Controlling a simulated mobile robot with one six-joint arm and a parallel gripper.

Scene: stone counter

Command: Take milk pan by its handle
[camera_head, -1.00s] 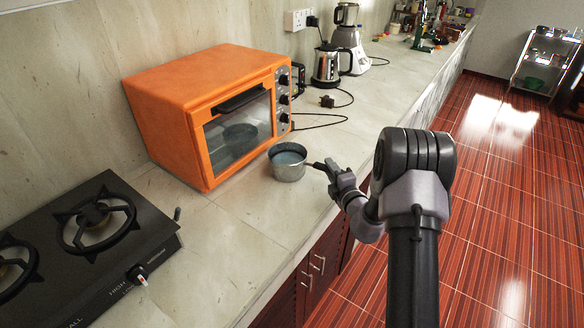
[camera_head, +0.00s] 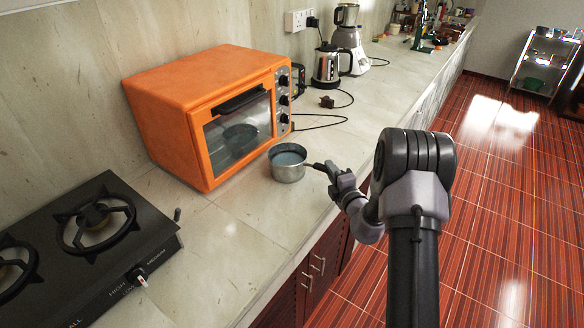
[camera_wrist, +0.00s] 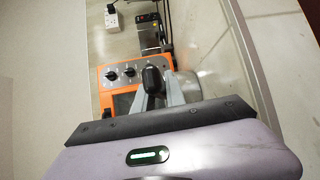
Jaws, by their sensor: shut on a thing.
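My gripper is shut on the handle at the counter's front side. In the wrist view the black handle end (camera_wrist: 153,79) shows between the two grey fingers of my gripper (camera_wrist: 156,92). Part of the silver pan (camera_wrist: 186,86) shows beyond them, and the rest is hidden.
The orange oven (camera_head: 170,95) stands close behind the pan. A black gas stove (camera_head: 90,235) is at the lower left. A kettle (camera_head: 328,66) and a blender (camera_head: 349,40) stand farther back, with cords on the counter. The counter (camera_head: 240,225) between stove and pan is clear.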

